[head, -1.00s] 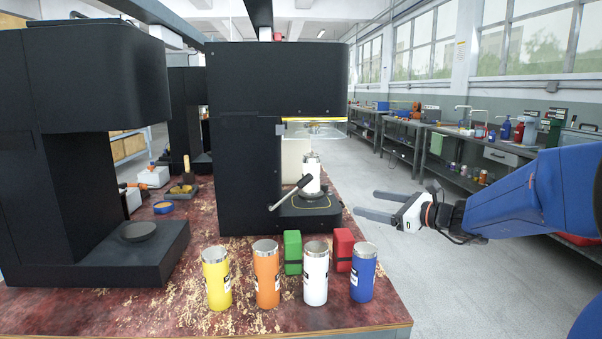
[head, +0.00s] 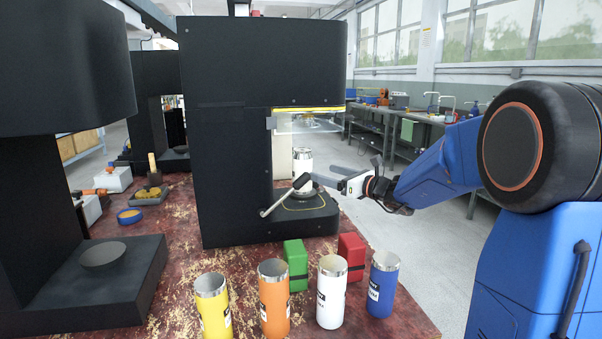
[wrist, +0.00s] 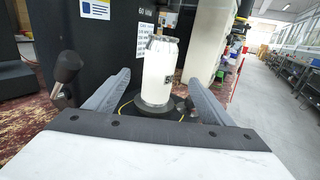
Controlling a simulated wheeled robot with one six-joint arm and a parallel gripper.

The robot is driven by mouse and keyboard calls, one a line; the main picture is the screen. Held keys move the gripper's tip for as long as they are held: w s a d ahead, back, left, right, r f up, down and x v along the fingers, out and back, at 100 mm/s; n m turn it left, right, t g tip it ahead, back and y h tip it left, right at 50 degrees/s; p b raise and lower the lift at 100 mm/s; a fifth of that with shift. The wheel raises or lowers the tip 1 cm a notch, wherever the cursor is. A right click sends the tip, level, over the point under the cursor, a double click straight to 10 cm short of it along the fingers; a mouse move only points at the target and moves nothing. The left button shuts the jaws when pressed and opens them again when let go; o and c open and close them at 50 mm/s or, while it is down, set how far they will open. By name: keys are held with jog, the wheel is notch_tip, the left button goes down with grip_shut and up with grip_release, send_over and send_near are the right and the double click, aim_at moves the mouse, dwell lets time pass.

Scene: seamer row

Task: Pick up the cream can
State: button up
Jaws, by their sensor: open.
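A cream-white can (head: 302,160) stands upright on the round base of the black seaming machine (head: 235,150). My gripper (head: 329,175) is open and empty, reaching in from the right at the can's height. In the wrist view its two fingers (wrist: 158,84) point forward on either side of the can, which appears centred ahead of them. I cannot tell whether the fingertips reach past it. The machine's lever and finger partly hide its lower part in the head view.
The lever with a dark knob (wrist: 68,66) stands left of my fingers. A clear guard (head: 308,124) hangs above the can. Yellow (head: 213,308), orange (head: 274,300), white (head: 331,295) and blue (head: 382,285) cans stand at the front, before green (head: 296,264) and red (head: 351,255) blocks.

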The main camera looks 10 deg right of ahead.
aim_at(310, 168)
jog(key=x, duration=0.6)
jog(key=shift+f+x, duration=0.2)
jog(key=shift+x, duration=2.45)
jog(key=shift+c, duration=0.5)
jog(key=c, duration=1.5)
jog(key=shift+o, duration=0.2)
jog(key=shift+r, duration=0.1)
